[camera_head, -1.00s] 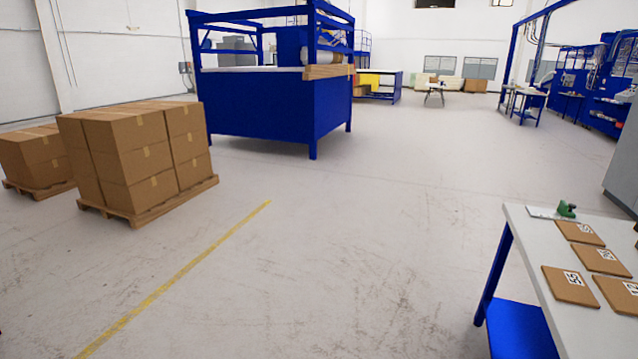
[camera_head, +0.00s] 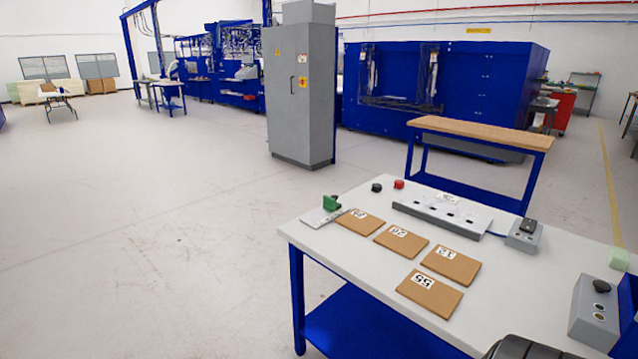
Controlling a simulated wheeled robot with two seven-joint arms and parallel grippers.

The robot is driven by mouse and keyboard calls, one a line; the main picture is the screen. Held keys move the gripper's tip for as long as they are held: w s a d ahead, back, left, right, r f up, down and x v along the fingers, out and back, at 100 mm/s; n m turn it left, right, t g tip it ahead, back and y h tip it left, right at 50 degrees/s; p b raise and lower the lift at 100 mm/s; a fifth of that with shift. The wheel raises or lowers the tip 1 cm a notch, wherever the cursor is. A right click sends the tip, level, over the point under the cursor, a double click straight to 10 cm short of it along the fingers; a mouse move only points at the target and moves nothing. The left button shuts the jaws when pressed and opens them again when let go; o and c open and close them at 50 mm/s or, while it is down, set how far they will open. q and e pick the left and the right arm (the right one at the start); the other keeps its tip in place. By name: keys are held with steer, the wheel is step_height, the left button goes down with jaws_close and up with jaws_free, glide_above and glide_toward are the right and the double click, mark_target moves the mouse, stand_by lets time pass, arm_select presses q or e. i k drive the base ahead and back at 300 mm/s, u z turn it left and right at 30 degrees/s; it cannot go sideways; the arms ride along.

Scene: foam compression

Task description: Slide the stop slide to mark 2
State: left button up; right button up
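A green slide piece (camera_head: 331,203), which looks like the stop slide, sits on a flat light-grey plate (camera_head: 322,217) at the table's far left corner. Any mark numbers on the plate are too small to read. A dark rounded part at the bottom edge may belong to my own body. Neither of my grippers shows in the head view.
The white-topped table (camera_head: 372,279) carries several brown numbered boards (camera_head: 429,293), a grey panel with holes (camera_head: 441,216), red (camera_head: 399,184) and black (camera_head: 376,188) knobs, and grey control boxes (camera_head: 594,312). A wood-topped bench (camera_head: 483,132) stands behind. The floor at left is clear.

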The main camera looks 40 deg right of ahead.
mark_target(330, 203)
steer(key=z, duration=0.95)
steer(key=i, duration=1.5)
steer(key=z, duration=0.85)
